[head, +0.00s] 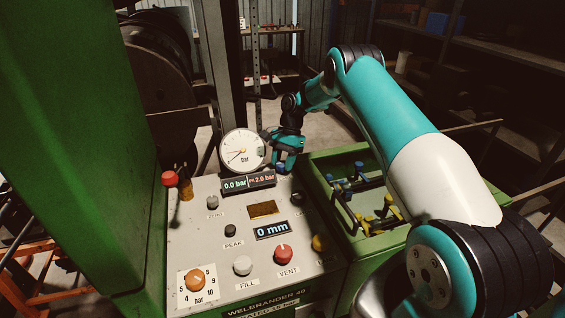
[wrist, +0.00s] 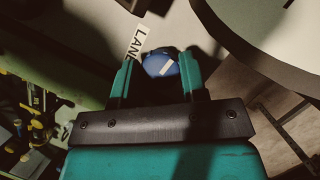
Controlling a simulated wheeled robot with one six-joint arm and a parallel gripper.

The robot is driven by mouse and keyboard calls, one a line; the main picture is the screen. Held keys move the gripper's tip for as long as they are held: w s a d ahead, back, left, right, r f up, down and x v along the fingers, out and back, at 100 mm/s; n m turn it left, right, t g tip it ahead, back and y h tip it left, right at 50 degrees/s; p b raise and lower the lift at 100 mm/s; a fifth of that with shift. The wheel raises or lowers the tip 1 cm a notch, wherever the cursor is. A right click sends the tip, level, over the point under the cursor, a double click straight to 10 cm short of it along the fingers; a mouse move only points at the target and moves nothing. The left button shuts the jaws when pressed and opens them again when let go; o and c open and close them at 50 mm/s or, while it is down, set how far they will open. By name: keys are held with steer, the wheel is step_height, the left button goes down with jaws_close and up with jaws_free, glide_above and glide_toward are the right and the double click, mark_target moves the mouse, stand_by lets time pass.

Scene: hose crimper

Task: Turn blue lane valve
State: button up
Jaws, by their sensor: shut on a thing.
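The blue lane valve (wrist: 161,64) is a round blue knob with a white line across its face, next to a label reading "LAN", the rest of it hidden. In the wrist view it sits between the two teal fingers of my gripper (wrist: 160,75), which is shut on it. The white line is tilted. In the head view my gripper (head: 284,163) is at the back right of the grey panel, beside the pressure gauge (head: 242,150), and a small bit of blue (head: 280,168) shows below its fingers.
The grey panel (head: 215,243) carries a red VENT knob (head: 283,254), a white FILL knob (head: 243,265), an orange dial (head: 195,279) and displays. A green tray (head: 343,228) with blue and yellow fittings stands right of it. A tall green cabinet (head: 75,140) stands left.

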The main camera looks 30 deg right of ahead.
steer(key=shift+n, duration=0.6)
steer(key=o, duration=0.9)
steer(key=shift+r, duration=0.1)
steer(key=p+v, duration=1.2)
steer(key=p, duration=0.1)
steer(key=shift+w, duration=0.3)
steer(key=shift+a, duration=0.1)
steer(key=shift+a, duration=0.1)
